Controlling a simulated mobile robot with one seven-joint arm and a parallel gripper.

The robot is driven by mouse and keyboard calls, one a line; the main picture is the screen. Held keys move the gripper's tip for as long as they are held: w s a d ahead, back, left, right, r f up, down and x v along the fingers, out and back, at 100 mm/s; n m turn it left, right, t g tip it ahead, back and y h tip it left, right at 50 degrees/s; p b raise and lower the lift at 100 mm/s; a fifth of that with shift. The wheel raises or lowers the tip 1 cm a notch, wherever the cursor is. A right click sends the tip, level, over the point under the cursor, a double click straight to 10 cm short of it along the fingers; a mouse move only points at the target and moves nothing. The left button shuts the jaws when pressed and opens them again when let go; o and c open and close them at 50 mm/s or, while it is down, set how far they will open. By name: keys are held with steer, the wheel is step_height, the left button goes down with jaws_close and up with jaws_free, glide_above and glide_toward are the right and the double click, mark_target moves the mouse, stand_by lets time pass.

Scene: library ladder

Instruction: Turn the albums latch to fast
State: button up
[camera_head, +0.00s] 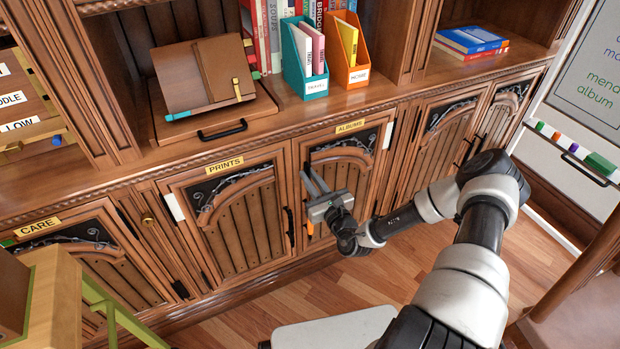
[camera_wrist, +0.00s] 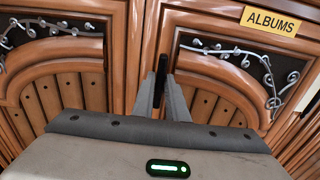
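The albums door (camera_head: 345,172) is a brown arched cabinet door, shut, under a yellow ALBUMS label (camera_head: 350,127). The label also shows in the wrist view (camera_wrist: 269,21). My gripper (camera_head: 309,176) is in front of the left part of this door, fingers pointing at the cabinet. In the wrist view my gripper (camera_wrist: 161,82) has its two fingers apart. A dark upright bar (camera_wrist: 162,68) shows between them; whether it is a handle or the latch, and whether the fingers touch it, I cannot tell. A small orange piece (camera_head: 310,228) shows below my gripper. The latch's setting is not readable.
The prints door (camera_head: 238,222) is shut to the left, with a black handle (camera_head: 290,226) at its right edge. A book stand (camera_head: 202,78) and file boxes (camera_head: 304,62) stand on the counter above. A wooden piece (camera_head: 50,300) stands at the lower left.

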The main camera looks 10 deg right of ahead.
jaws_close()
steer(key=shift+p, duration=0.3)
steer(key=n+p, duration=0.3)
steer(key=n, duration=0.1)
steer(key=a+n+p, duration=0.1)
steer(key=n+p, duration=0.1)
steer(key=n, duration=0.2)
steer(key=a+f+n+p, duration=0.1)
steer(key=n+p, duration=0.2)
steer(key=n, duration=0.1)
steer(key=shift+s+f+n+p, duration=0.1)
steer(key=shift+s+n+p, duration=0.2)
steer(key=shift+p, duration=0.05)
steer(key=n, duration=0.2)
steer(key=f+n+p, duration=0.1)
steer(key=n, duration=0.2)
steer(key=shift+a+f, duration=0.1)
steer(key=shift+n, duration=0.3)
